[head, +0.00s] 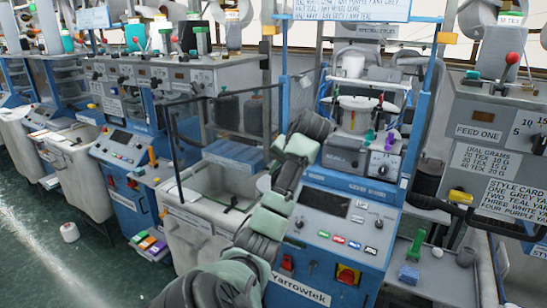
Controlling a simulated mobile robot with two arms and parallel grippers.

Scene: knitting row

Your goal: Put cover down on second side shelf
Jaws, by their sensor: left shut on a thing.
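My left arm rises from the bottom middle in the head view, and its end, with the left gripper (312,123), is in front of the blue Yarrowtek machine (325,240). The jaws are mostly hidden by the arm itself, and the gripper is shut. A thin dark-edged, see-through frame (225,97) extends left of the arm's end; it looks like the cover, though its full outline is unclear. A low grey side shelf (400,287) stands right of the Yarrowtek machine. I cannot tell which shelf counts as second. My right gripper is not in view.
A green peg (415,245) and blue block (409,275) occupy the right shelf. A pale bin (195,240) stands left of the Yarrowtek machine. The floor at lower left is mostly clear.

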